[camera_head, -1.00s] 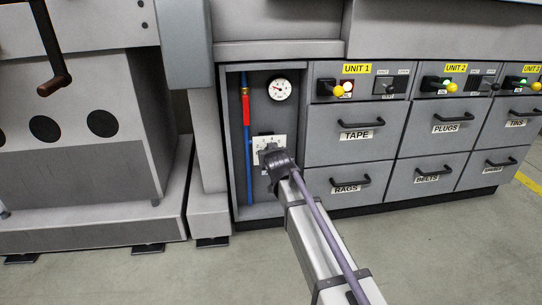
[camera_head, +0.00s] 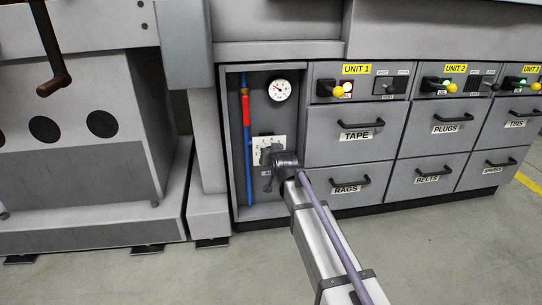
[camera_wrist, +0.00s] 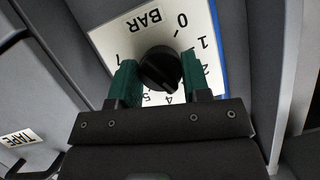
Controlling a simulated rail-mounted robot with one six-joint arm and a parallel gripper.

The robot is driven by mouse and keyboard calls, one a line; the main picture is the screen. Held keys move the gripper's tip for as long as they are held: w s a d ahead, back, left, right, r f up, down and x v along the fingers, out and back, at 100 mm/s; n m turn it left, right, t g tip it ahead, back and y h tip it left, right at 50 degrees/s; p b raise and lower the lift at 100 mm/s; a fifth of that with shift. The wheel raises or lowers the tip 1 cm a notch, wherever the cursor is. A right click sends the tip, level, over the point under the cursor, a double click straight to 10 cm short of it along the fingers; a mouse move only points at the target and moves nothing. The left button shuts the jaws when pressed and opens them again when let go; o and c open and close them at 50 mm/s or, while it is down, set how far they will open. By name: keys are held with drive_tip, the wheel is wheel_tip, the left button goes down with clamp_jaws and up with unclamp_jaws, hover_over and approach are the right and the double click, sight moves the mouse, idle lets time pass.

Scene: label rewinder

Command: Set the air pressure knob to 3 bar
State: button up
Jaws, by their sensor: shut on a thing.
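The black air pressure knob (camera_wrist: 160,68) sits on a white dial plate (camera_wrist: 113,37) marked BAR with numbers, seen upside down in the wrist view. My gripper (camera_wrist: 158,64) has its two green fingers closed on opposite sides of the knob. The 0, 1 and 2 show at the right of the dial, and a 4 shows below the knob. In the head view my gripper (camera_head: 271,164) covers much of the dial plate (camera_head: 257,142). The gauge (camera_head: 280,90) above has a needle too small to read.
The dial is inside a recessed grey cabinet (camera_head: 228,110). A blue pipe (camera_head: 248,165) with a red valve handle (camera_head: 246,109) runs along its left. Labelled drawers, with TAPE (camera_head: 345,135) nearest, stand to the right. Open floor (camera_head: 200,275) lies in front.

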drive_tip(key=o, duration=0.9)
drive_tip(key=p+v, duration=0.4)
drive_tip(key=v, duration=0.6)
drive_tip(key=shift+s+d+r, duration=0.1)
drive_tip(key=shift+s+r, duration=0.05)
drive_tip(key=shift+s, duration=0.2)
